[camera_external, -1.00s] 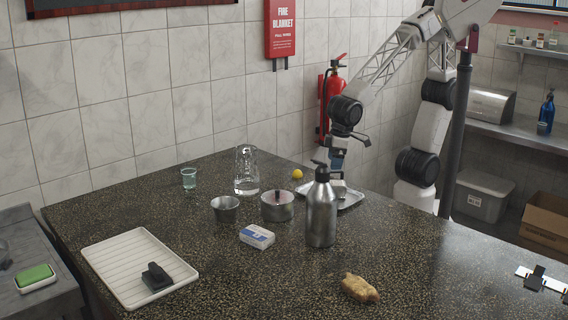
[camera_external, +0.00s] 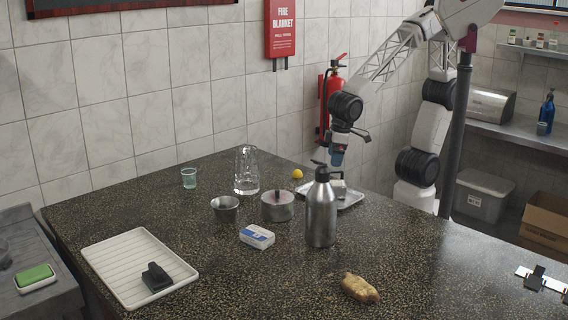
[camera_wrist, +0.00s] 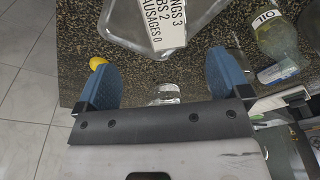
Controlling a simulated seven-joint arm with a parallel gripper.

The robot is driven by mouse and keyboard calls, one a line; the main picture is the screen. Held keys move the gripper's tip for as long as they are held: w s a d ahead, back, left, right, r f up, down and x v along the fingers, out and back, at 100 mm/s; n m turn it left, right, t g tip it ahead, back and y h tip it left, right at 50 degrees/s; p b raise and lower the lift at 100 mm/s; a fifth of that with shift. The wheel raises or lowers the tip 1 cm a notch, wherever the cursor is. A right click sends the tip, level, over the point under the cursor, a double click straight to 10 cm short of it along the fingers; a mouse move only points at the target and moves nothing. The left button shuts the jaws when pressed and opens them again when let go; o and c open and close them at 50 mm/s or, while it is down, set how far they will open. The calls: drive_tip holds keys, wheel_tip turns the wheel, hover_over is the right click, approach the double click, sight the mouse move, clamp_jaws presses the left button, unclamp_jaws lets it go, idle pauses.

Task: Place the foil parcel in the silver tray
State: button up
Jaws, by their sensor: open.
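The silver tray (camera_external: 350,200) lies on the dark speckled counter, partly behind a steel bottle. A pale grey block (camera_external: 339,187) sits in it. My gripper (camera_external: 337,160) is above the tray, apart from the block. In the wrist view the blue fingers of my gripper (camera_wrist: 163,80) are wide apart, and nothing is held.
The steel bottle (camera_external: 321,214) stands in front of the tray. A lemon (camera_external: 297,174), a lidded pot (camera_external: 277,206) and a glass (camera_external: 246,171) are to the left. In the wrist view, an oil bottle (camera_wrist: 276,42) is at right and a clear shiny thing (camera_wrist: 166,92) below the tray.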

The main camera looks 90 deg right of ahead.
drive_tip(key=s+d+r, duration=0.2)
drive_tip(key=s+d, duration=0.1)
drive_tip(key=d, duration=0.6)
drive_tip(key=s+d+r, duration=0.2)
drive_tip(key=s+d, duration=0.1)
drive_tip(key=d, duration=0.6)
drive_tip(key=s+d+r, duration=0.2)
drive_tip(key=s+d, duration=0.2)
drive_tip(key=d, duration=0.5)
drive_tip(key=shift+t, duration=0.4)
